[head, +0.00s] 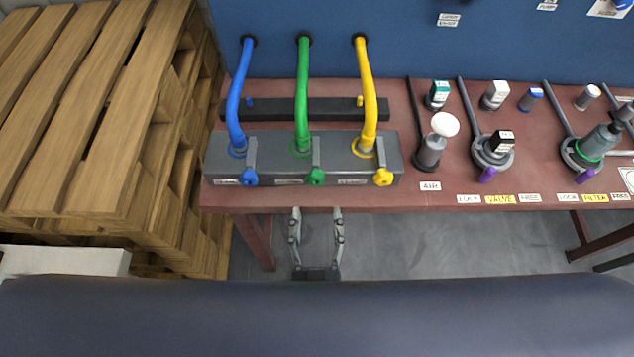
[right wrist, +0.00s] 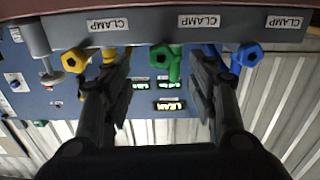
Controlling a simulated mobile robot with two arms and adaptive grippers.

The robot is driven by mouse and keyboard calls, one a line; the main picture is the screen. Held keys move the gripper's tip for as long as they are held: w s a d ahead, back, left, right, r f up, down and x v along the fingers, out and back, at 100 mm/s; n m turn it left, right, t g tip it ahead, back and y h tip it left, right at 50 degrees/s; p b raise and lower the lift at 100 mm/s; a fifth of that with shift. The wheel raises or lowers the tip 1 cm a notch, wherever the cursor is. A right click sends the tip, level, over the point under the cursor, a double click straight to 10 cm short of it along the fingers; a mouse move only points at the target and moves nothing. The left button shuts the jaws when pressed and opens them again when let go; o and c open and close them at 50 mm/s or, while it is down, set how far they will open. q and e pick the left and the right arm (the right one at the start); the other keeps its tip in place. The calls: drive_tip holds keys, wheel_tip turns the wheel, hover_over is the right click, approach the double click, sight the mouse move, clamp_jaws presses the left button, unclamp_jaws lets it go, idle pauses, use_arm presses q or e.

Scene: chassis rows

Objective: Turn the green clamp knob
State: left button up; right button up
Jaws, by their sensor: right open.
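The green clamp knob (head: 316,177) is the middle one of three knobs on the front of a dark grey block (head: 268,142). A green hose (head: 303,85) runs down to the block behind it. My right gripper (head: 316,211) is open and empty, below and in front of the green knob, its fingers pointing toward the block. In the right wrist view the green knob (right wrist: 161,54) shows between the two spread fingers (right wrist: 152,72), beyond their tips and apart from them. My left gripper is not in view.
A blue knob (head: 249,178) and a yellow knob (head: 383,177) flank the green one. The red bench (head: 440,198) carries a plunger (head: 432,148) and valve parts to the right. Wooden pallets (head: 90,110) stand at the left. Grey floor (head: 440,250) shows below the bench.

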sight(316, 184)
drive_tip(key=w+p, duration=0.1)
drive_tip(key=w, duration=0.7)
drive_tip(key=shift+w, duration=0.1)
drive_tip(key=shift+c, duration=0.3)
drive_tip(key=c, duration=1)
